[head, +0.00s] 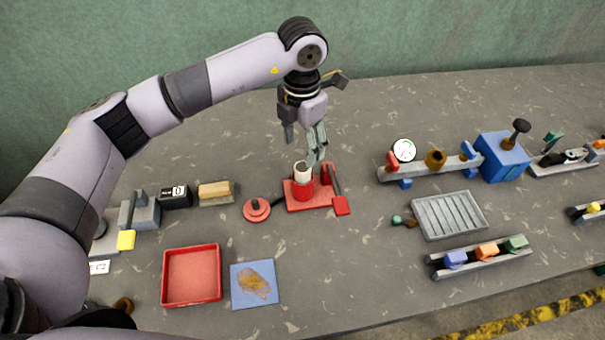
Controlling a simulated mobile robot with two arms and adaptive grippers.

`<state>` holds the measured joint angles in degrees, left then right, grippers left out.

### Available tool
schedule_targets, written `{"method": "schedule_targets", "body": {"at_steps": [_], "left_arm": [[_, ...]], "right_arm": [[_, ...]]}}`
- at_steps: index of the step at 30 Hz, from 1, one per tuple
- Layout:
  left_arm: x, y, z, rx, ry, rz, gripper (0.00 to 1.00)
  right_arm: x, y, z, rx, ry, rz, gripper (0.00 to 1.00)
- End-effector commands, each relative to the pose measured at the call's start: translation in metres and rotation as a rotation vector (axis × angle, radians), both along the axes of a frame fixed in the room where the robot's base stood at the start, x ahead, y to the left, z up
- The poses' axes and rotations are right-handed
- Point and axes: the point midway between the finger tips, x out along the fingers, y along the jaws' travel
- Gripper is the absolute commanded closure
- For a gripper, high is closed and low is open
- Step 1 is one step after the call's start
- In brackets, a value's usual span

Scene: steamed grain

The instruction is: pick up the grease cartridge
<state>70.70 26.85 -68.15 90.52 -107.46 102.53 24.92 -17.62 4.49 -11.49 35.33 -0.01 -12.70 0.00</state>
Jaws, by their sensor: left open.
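A white cylinder with an open-looking dark top, which I take to be the grease cartridge (303,172), stands upright in a red holder (299,205) near the middle of the table. The holder has a red lever on its right. My left gripper (304,147) points down just above the cylinder, its fingers apart and empty. I cannot tell whether a finger touches the cylinder or the lever. My right gripper is not in view.
A round red cap-like piece (257,209) lies left of the holder. A red tray (191,276) and a stained blue cloth (254,283) lie in front. A grey slotted tray (449,214), gauge rail (420,170) and blue box (502,157) stand right.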

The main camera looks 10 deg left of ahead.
Motion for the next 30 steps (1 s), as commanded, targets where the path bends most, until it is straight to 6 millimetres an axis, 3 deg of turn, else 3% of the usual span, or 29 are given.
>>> {"method": "schedule_targets", "body": {"at_steps": [7,11,15,19,28,30], "left_arm": [[0.0,0.0,-0.027,-0.001,0.0,0.0,0.44],[-0.002,0.0,-0.035,0.001,0.003,0.0,0.44],[-0.006,-0.001,-0.054,0.0,0.006,0.0,0.44],[-0.005,-0.001,-0.073,-0.001,0.002,0.001,0.44],[-0.004,-0.001,-0.081,-0.001,-0.002,0.0,0.44],[-0.004,-0.001,-0.08,-0.001,-0.002,0.0,0.48]], "right_arm": [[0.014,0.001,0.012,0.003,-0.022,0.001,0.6],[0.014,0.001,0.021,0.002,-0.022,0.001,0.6],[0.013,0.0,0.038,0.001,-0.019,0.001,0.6],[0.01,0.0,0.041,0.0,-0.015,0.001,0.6],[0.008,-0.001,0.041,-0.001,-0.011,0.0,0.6],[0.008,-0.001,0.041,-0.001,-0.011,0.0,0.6]]}}
